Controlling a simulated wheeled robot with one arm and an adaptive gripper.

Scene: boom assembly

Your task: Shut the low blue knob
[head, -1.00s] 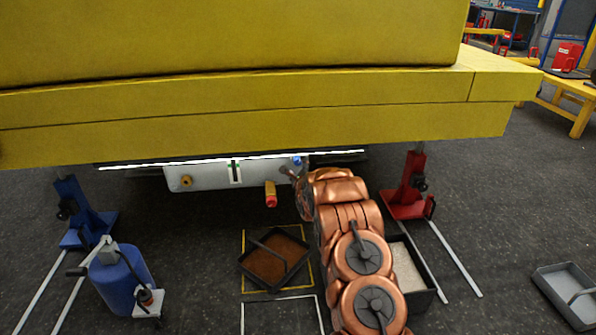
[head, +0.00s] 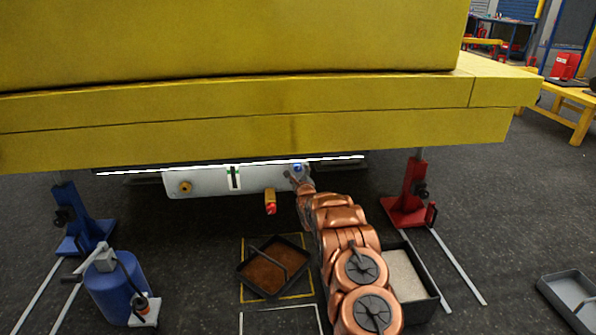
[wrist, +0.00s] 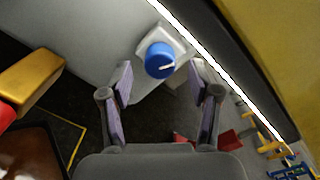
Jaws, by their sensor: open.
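The blue knob (wrist: 160,60) is round with a white pointer line and sits on a pale square mount on the light grey panel (wrist: 90,25). In the head view the knob (head: 297,168) is small, at the right end of the panel below the yellow boom. My gripper (wrist: 159,82) is open, with its two fingers apart and the knob just beyond and between their tips in the wrist view. It does not appear to touch the knob. In the head view my gripper (head: 300,176) is at the knob, its fingers too small to make out clearly.
A brass fitting with a red end (head: 270,202) hangs below the panel, left of my gripper. The yellow boom (head: 250,130) overhangs closely above. A red stand (head: 407,195) and a blue stand (head: 72,215) flank it. A brown-filled tray (head: 268,285) lies on the floor.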

